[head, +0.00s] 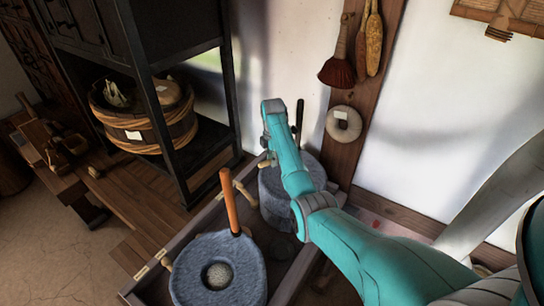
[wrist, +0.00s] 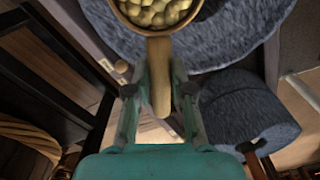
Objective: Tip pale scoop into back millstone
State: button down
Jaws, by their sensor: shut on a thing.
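The pale scoop (wrist: 161,75) is in my gripper (wrist: 159,92), whose fingers are shut on its tan handle. Its bowl, at the top edge of the wrist view and partly cut off, holds pale yellowish round grains. The bowl is over the blue-grey back millstone (wrist: 228,40). In the head view, the back millstone (head: 276,203) stands by the wall with a black upright handle, partly hidden by my arm. My gripper is not clear in the head view. The front millstone (head: 190,276) has an orange upright handle and pale material in its central hole; it also shows in the wrist view (wrist: 245,108).
Both millstones stand in a wooden trough (head: 287,290). A dark shelf frame (head: 232,95) stands left, holding a rope-bound tub (head: 150,130). Floor at lower left is clear.

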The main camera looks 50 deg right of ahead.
jog(key=shift+f, duration=2.5)
jog(key=shift+s+r+t+h, duration=0.15)
jog(key=shift+t+h, duration=0.25)
jog(key=shift+t, duration=0.5)
jog(key=shift+r+g, duration=0.1)
jog(key=shift+g, duration=0.2)
jog(key=shift+g+y, duration=0.4)
jog(key=shift+g, duration=0.2)
jog(key=shift+t+h, duration=0.3)
jog(key=shift+t, duration=0.3)
jog(key=shift+t, duration=0.3)
